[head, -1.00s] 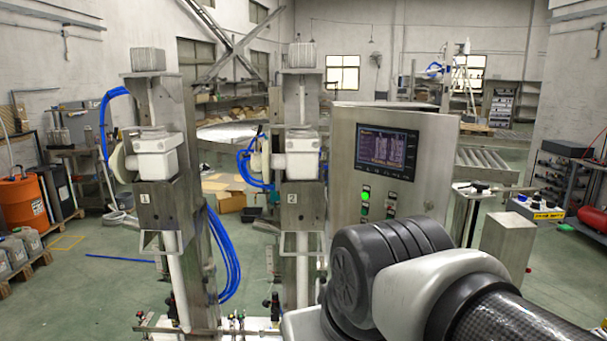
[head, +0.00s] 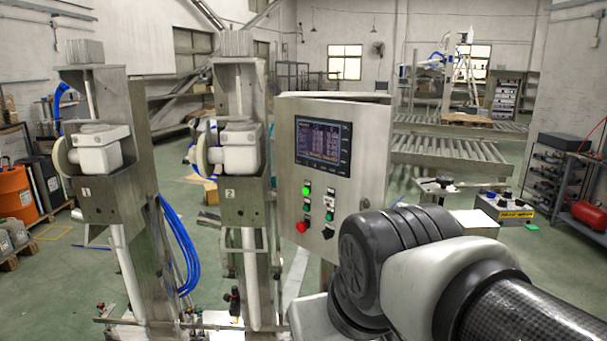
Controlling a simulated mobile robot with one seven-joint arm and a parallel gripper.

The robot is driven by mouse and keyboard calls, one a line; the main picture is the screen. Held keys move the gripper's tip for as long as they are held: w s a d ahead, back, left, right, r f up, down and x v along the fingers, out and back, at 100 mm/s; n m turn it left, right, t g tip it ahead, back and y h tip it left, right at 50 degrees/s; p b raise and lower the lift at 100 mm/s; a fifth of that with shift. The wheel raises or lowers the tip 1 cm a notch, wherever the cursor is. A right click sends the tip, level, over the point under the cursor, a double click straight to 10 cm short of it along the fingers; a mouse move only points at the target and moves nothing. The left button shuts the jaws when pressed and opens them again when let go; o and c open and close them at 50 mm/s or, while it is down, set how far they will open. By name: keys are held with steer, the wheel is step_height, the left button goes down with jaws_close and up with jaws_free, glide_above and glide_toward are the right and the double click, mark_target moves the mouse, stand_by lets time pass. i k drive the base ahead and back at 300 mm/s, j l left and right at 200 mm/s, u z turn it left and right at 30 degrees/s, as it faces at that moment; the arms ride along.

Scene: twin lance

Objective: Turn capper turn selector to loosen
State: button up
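No part here can be surely told as the capper's turn selector. A steel control cabinet (head: 362,170) stands at the centre, with a lit screen (head: 323,145) on its front. Below the screen are a green lit button (head: 306,190), a red button (head: 302,226) and small dark switches whose settings are too small to read. A small grey control box (head: 500,206) with a yellow label and dark knobs on top stands at the right. My arm crosses the lower right; my gripper is outside the view.
Two steel lance columns, marked 1 (head: 97,200) and 2 (head: 230,206), stand at left, with blue hoses (head: 180,250) between them. A roller conveyor (head: 455,150) lies behind the cabinet. A rack (head: 560,170) and a red tank (head: 588,213) are at far right. Green floor is open at right.

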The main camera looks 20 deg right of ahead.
mark_target(518, 202)
steer(key=l, duration=1.3)
steer(key=k+l, duration=0.15)
steer(key=l, duration=2.45)
